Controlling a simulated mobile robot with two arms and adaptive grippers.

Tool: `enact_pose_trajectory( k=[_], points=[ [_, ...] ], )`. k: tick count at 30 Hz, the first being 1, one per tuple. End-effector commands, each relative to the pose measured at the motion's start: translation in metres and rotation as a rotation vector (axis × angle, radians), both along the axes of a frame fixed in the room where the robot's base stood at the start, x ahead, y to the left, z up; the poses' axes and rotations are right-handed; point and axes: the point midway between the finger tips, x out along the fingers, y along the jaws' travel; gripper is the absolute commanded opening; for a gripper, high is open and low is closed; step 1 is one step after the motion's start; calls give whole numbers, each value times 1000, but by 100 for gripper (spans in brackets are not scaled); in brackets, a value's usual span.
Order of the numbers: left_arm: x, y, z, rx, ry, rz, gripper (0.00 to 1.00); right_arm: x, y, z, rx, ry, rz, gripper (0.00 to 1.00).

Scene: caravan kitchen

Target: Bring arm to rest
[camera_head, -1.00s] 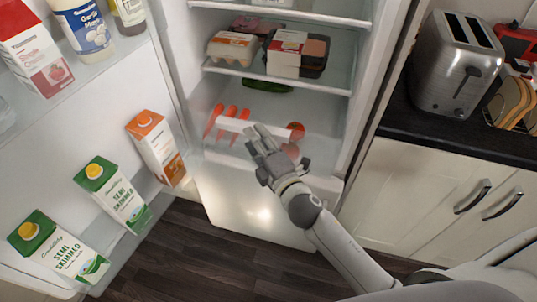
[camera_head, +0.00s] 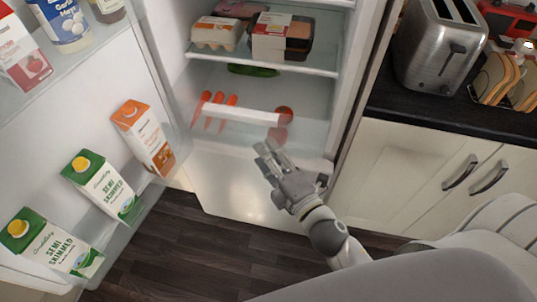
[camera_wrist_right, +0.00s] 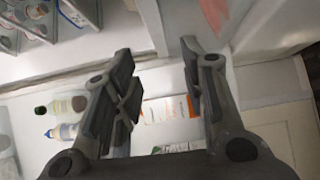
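My right arm comes in from the lower right of the head view. My left gripper does not show in either view.
The open fridge door with cartons (camera_head: 102,185) is at the left. Carrots (camera_head: 214,110) and a tomato (camera_head: 284,115) lie in the fridge's lower part. A worktop with a toaster (camera_head: 440,45) is at the right. Dark floor (camera_head: 200,255) lies open below.

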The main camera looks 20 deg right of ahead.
Motion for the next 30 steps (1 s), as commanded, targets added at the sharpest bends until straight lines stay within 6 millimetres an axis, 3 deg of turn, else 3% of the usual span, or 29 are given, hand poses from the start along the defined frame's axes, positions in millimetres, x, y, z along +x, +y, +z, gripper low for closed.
enact_pose_trajectory(
  k=[11, 14, 17, 23, 26, 30],
  points=[
    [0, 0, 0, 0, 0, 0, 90, 1, 0, -1, 2, 2, -1, 39],
    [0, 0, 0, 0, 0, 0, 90, 2, -1, -18, 23, 40, -5, 39],
    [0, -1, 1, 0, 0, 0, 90, 3, -4, -63, 87, 140, -21, 39],
    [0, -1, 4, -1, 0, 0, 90, -19, -18, -207, 311, 469, -124, 39],
    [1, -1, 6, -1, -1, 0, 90, -46, -27, -278, 430, 636, -212, 39],
    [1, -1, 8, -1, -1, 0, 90, -101, -42, -367, 591, 857, -373, 39]
  ],
)
